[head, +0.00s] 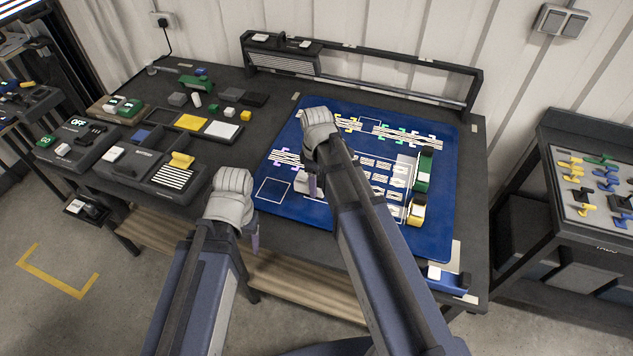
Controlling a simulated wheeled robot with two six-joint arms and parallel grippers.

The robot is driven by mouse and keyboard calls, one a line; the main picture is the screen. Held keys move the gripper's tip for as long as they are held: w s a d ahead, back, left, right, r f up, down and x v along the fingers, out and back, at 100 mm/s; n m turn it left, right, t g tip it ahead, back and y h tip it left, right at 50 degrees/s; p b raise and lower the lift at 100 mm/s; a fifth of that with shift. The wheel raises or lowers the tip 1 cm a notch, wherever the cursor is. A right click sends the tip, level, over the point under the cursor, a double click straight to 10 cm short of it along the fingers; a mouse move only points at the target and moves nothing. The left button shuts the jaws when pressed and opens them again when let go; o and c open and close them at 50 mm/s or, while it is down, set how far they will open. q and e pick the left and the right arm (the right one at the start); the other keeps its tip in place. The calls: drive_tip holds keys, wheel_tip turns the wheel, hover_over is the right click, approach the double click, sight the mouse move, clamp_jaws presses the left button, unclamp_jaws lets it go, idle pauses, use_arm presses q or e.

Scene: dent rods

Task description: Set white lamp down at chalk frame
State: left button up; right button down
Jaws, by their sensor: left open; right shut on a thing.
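The chalk frame (273,190) is a thin white square outline at the lower left of the blue mat, and its inside looks empty. My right gripper (310,188) is over the mat, just right of this frame. It is shut on a small white piece (300,183), which looks like the white lamp. The gripper and arm hide much of the piece, and I cannot tell whether it touches the mat. My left gripper (254,240) is open, with nothing visible in it, near the table's front edge, below and left of the mat.
The blue mat (440,200) carries striped patches, small white tiles and a green and a yellow block (416,210) at right. Left of it are dark trays, coloured tiles and a striped block (173,177). A dark rail (400,66) stands at the back. My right arm crosses the mat.

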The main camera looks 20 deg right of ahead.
drive_tip(key=shift+f+b, duration=3.9)
drive_tip(key=shift+f, duration=0.35)
drive_tip(key=shift+f+b, duration=0.4)
drive_tip(key=shift+b, duration=0.05)
drive_tip(key=shift+c, duration=0.6)
unclamp_jaws()
drive_tip(key=shift+r, duration=0.15)
wheel_tip(320, 180, up, 8)
drive_tip(key=p, duration=0.8)
drive_tip(key=shift+f, duration=0.2)
drive_tip(key=s+a+m+h, duration=0.1)
drive_tip(key=s+a+m, duration=0.6)
drive_tip(key=s+a, duration=0.3)
drive_tip(key=s, duration=0.4)
drive_tip(key=shift+s+a, duration=0.2)
drive_tip(key=shift+a, duration=0.05)
